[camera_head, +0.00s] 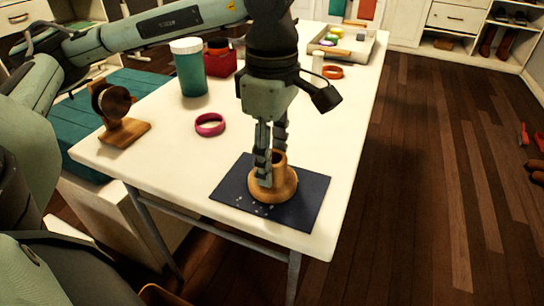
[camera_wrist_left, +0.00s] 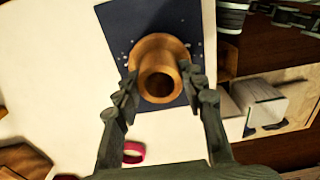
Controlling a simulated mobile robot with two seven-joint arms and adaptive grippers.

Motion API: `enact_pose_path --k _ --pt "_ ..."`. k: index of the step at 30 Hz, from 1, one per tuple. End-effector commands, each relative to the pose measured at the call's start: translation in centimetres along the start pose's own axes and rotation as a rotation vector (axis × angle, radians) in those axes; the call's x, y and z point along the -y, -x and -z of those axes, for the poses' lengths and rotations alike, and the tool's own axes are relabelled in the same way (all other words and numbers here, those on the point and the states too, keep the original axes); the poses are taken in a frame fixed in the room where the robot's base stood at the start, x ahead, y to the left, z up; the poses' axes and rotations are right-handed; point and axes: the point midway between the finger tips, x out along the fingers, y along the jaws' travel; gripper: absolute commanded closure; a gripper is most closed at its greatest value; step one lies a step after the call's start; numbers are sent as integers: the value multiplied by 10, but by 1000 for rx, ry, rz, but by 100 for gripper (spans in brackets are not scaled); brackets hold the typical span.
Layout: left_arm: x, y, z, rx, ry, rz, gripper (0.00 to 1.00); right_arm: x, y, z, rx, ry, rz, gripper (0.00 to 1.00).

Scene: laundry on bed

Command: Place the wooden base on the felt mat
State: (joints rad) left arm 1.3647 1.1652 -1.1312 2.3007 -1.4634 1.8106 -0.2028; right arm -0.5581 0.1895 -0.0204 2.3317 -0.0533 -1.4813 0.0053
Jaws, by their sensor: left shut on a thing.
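The wooden base (camera_head: 273,187) is a round, flared brown piece with a hollow neck, standing upright over the middle of the dark blue felt mat (camera_head: 312,187). It appears to rest on the mat, though its contact edge is hard to make out. My left gripper (camera_head: 268,172) points down and is shut on the base's neck. In the left wrist view, the base (camera_wrist_left: 160,68) sits between both fingers, over the mat (camera_wrist_left: 128,25). Small pale specks lie on the mat. Dark jointed parts at the wrist view's upper right look like my right gripper (camera_wrist_left: 288,15); its jaws are unclear.
A pink ring (camera_head: 209,124), a wooden stand (camera_head: 122,130) and a teal jar (camera_head: 189,68) stand left of the mat on the white table (camera_head: 180,160). A red box (camera_head: 222,60), an orange ring (camera_head: 333,72) and a tray (camera_head: 350,48) lie farther back. The table's right edge is close.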

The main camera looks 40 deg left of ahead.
Motion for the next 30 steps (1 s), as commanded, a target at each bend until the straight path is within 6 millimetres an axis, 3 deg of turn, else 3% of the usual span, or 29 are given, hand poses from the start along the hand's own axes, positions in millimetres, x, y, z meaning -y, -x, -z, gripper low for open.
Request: enact_pose_path --k 8,9,13,25,27,30 --pt "0 -3 0 0 0 0 90 -1 6 2 -14 -1 -4 60" --pt "0 -3 0 0 0 0 56 -1 9 2 -16 -1 -4 60" --pt "0 -2 0 0 0 0 40 -2 11 3 -18 -1 -5 60" --pt "0 2 0 0 0 0 39 -2 7 -1 -2 0 -2 60" --pt "-1 8 -1 2 0 -2 39 0 -4 -3 9 0 0 60" --pt "-1 28 -1 3 -2 -5 39 0 -3 0 2 0 2 60"
